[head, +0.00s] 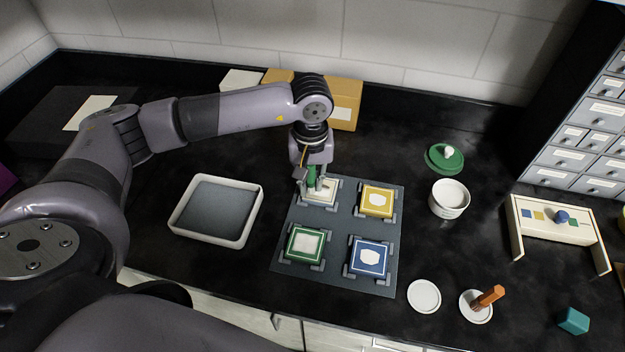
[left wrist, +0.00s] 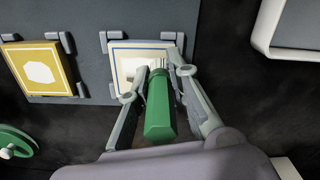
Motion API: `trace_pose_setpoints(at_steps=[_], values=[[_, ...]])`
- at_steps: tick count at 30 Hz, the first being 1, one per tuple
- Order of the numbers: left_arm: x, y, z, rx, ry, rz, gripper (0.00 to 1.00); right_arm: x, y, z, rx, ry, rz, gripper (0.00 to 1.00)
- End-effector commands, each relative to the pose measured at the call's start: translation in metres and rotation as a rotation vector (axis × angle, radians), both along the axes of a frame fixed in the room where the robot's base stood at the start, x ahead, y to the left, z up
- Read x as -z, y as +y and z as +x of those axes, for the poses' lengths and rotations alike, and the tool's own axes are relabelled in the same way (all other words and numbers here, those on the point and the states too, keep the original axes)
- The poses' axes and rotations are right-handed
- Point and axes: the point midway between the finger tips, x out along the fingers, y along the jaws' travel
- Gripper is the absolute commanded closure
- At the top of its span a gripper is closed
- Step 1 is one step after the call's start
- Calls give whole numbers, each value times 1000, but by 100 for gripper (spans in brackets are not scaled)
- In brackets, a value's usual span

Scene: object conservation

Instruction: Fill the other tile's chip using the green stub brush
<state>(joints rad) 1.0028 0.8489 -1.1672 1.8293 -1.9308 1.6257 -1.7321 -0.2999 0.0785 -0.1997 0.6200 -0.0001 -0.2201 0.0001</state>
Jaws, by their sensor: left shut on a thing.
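My left gripper (head: 317,186) is shut on the green stub brush (head: 312,175), over the back-left tile (head: 330,195) on the grey mat (head: 340,225). In the left wrist view the green handle (left wrist: 160,112) sits between the two fingers (left wrist: 158,72), and its pale bristle end is at the cream, blue-bordered tile (left wrist: 122,55). I cannot tell whether the bristles touch it. A white patch shows on that tile, partly hidden. The yellow tile (head: 377,202), green tile (head: 305,243) and blue tile (head: 368,257) each show a pale centre patch. My right gripper is not in view.
A shallow tray (head: 259,205) stands left of the mat. To the right are a white pot (head: 449,208), green lid (head: 433,158), bare saucer (head: 424,296), orange brush (head: 488,297) on another saucer (head: 467,310), cream stand (head: 540,233) and teal block (head: 573,321). Boxes (head: 346,103) stand behind.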

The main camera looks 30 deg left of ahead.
Motion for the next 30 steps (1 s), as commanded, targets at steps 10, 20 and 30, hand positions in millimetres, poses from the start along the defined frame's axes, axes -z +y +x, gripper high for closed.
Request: trace_pose_setpoints(at_steps=[10, 20, 30], values=[[2, 2, 8, -2, 0, 1, 100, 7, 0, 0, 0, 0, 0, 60], [0, 5, 20, -1, 0, 1, 100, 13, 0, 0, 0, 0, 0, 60], [0, 3, 20, 1, 0, 0, 100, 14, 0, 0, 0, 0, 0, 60]])
